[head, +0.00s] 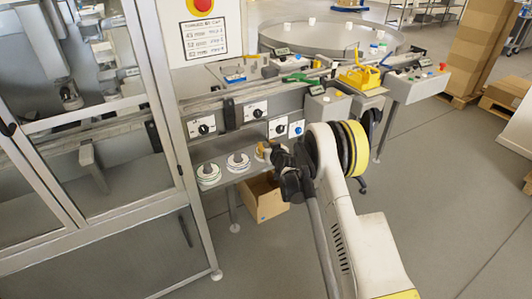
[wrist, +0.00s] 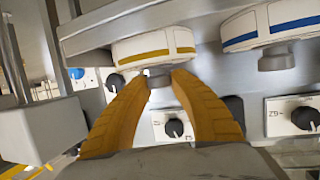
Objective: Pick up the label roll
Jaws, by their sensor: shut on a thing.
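The label roll (wrist: 153,48) in my gripper is white with a yellow stripe and has a short grey stub at its middle. In the wrist view the two orange fingertips of my gripper (wrist: 158,78) are closed on this stub, one on each side. The roll is at the shelf (wrist: 85,38); I cannot tell whether it is lifted clear. In the head view my gripper (head: 264,152) is at the right end of the row of rolls and hides most of the held one.
A white roll with a blue stripe (wrist: 268,27) sits beside the held one. In the head view two white rolls (head: 208,174) (head: 238,162) stand left of my gripper. Dial panels (head: 255,111) line the machine front above. A cardboard box (head: 264,199) is below the shelf.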

